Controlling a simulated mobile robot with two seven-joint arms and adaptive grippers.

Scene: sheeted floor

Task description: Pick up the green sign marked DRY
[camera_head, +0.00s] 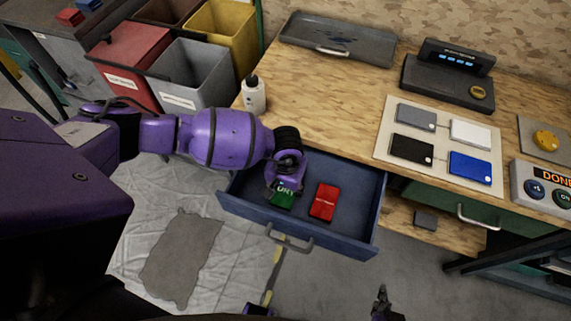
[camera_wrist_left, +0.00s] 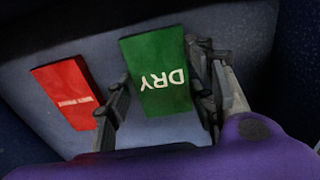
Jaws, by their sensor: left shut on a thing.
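The green sign marked DRY (camera_head: 283,197) is in the open blue drawer (camera_head: 345,237), at its left side. In the left wrist view the green sign (camera_wrist_left: 158,72) lies between the two fingers of my left gripper (camera_wrist_left: 165,98), which is shut on it. My left gripper (camera_head: 284,182) covers part of the sign in the head view. A red sign (camera_head: 325,202) lies to the right of it in the drawer; it also shows in the left wrist view (camera_wrist_left: 68,93). My right gripper (camera_head: 384,304) is at the bottom edge of the head view, away from the drawer; its jaws are too small to judge.
The wooden bench top (camera_head: 320,110) holds a white bottle (camera_head: 253,95), a grey tray (camera_head: 338,40), a dark device (camera_head: 448,75) and a board with several coloured plates (camera_head: 440,140). Red, grey and yellow bins stand left of the bench.

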